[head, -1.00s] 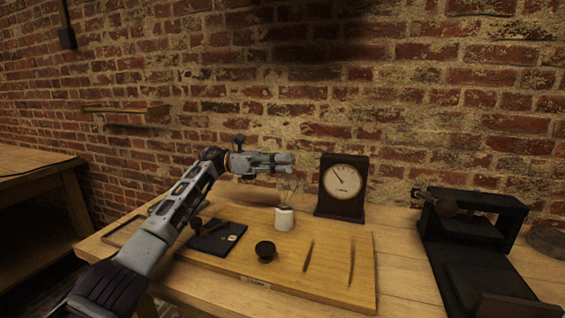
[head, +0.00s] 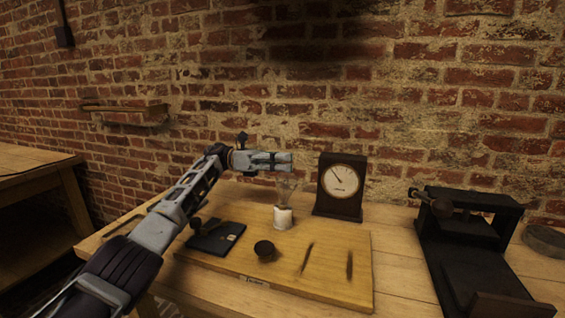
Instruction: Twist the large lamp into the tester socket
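A clear glass lamp (head: 286,190) stands upright over the white tester socket (head: 283,217) on the wooden board. Its glass is faint against the bricks, and I cannot tell how far its base sits in the socket. My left gripper (head: 288,161) reaches in level from the left, with its fingertips right at the top of the lamp. From this side I cannot tell whether the fingers are closed around the glass or just above it. My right gripper is out of view.
A dial meter in a dark case (head: 341,187) stands behind and right of the socket. A dark round knob (head: 264,249) and a dark pad (head: 216,238) are in front. A black stand (head: 467,245) is at the right.

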